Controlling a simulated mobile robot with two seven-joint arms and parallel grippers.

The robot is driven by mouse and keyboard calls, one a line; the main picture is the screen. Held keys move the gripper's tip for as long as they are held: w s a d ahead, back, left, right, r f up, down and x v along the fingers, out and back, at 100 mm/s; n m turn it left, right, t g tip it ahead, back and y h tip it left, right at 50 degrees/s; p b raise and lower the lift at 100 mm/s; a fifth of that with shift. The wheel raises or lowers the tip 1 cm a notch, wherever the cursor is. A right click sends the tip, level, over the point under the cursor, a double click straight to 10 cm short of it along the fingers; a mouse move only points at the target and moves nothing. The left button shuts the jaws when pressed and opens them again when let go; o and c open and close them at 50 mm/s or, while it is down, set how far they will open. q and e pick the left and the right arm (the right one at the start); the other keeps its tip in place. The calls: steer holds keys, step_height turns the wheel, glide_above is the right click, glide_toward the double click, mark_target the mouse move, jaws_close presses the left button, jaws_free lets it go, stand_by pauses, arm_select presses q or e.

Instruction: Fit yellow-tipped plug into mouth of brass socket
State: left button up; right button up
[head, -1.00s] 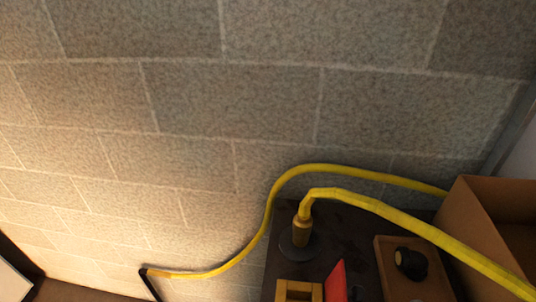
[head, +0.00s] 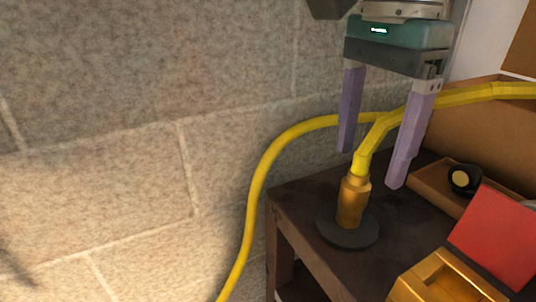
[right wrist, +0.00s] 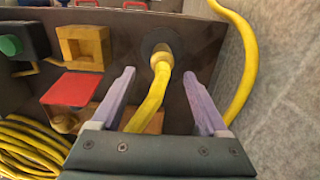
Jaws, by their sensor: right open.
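A brass cylinder (head: 352,205) stands upright on a round dark base (head: 335,232) on the table. A thick yellow hose (head: 378,130) runs into its top and bends off to the right. I cannot tell whether the brass piece is the plug's own end or the socket; no separate socket mouth is clear. In the right wrist view the brass piece (right wrist: 161,58) shows beyond the fingers. My right gripper (head: 370,168) is open and empty, pointing down, its lilac fingers on either side of the hose just above the brass piece. My left gripper is not in view.
A second stretch of yellow hose (head: 257,185) runs along the block wall. Coiled hose (right wrist: 35,150) shows in the wrist view.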

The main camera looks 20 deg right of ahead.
mark_target(357, 180)
steer(key=f, duration=0.5)
steer(key=shift+w+a+f, duration=0.1)
steer(key=shift+a+f, duration=0.15)
steer(key=shift+a, duration=0.05)
steer(key=shift+c, duration=0.2)
jaws_close()
steer(key=shift+r, duration=0.1)
